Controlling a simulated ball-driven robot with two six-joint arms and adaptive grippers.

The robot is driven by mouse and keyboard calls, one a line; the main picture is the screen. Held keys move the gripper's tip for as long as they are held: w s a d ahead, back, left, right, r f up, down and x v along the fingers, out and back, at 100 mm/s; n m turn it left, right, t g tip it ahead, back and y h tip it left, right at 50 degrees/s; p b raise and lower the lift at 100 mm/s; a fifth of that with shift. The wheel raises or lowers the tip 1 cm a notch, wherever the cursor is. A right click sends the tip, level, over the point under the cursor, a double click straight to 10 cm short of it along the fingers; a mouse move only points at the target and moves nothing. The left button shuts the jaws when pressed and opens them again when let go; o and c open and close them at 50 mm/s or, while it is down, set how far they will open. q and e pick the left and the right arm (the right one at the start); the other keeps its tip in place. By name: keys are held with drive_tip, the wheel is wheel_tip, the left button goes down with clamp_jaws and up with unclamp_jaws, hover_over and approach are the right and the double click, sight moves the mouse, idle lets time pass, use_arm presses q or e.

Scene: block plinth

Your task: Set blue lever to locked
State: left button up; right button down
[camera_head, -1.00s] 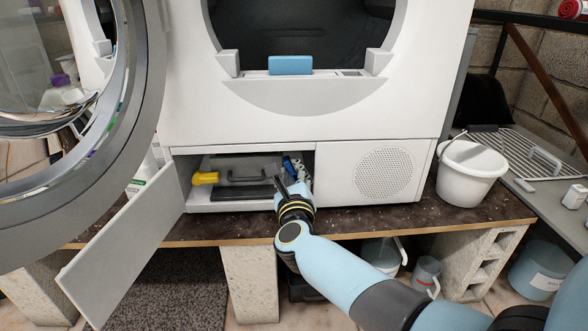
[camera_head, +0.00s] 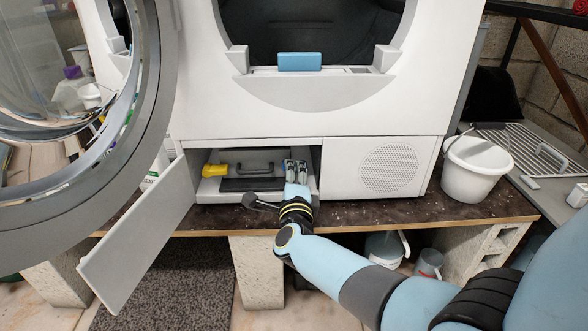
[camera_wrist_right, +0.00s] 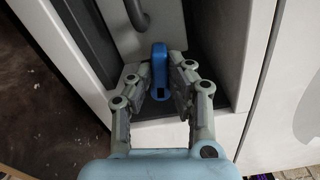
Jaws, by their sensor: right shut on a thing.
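The blue lever (camera_wrist_right: 159,66) stands upright between the two grey fingers of my right gripper (camera_wrist_right: 161,84) in the wrist view. The gripper is shut on it. In the head view my right gripper (camera_head: 296,172) reaches into the right side of the open low compartment and mostly hides the blue lever. A yellow lever (camera_head: 213,170) sits at the compartment's left side. A grey panel with a dark handle (camera_head: 252,170) lies between the two levers. My left gripper is not in view.
The open compartment flap (camera_head: 137,240) hangs out at the left, below the large open round door (camera_head: 165,125). A speaker-like grille panel (camera_head: 388,168) closes the space to the right. A white bucket (camera_head: 473,170) stands on the counter at the right.

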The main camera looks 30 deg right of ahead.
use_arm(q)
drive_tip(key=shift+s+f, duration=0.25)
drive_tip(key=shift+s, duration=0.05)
use_arm(e)
drive_tip(key=shift+a+f+n, duration=0.1)
drive_tip(key=shift+f+n, duration=0.1)
drive_tip(key=shift+n, duration=0.5)
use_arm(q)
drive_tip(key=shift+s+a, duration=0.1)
use_arm(e)
drive_tip(key=c, duration=1.6)
unclamp_jaws()
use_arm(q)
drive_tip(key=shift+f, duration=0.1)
use_arm(e)
drive_tip(key=shift+o, duration=0.2)
drive_tip(key=shift+s, duration=0.1)
drive_tip(key=v, duration=1.2)
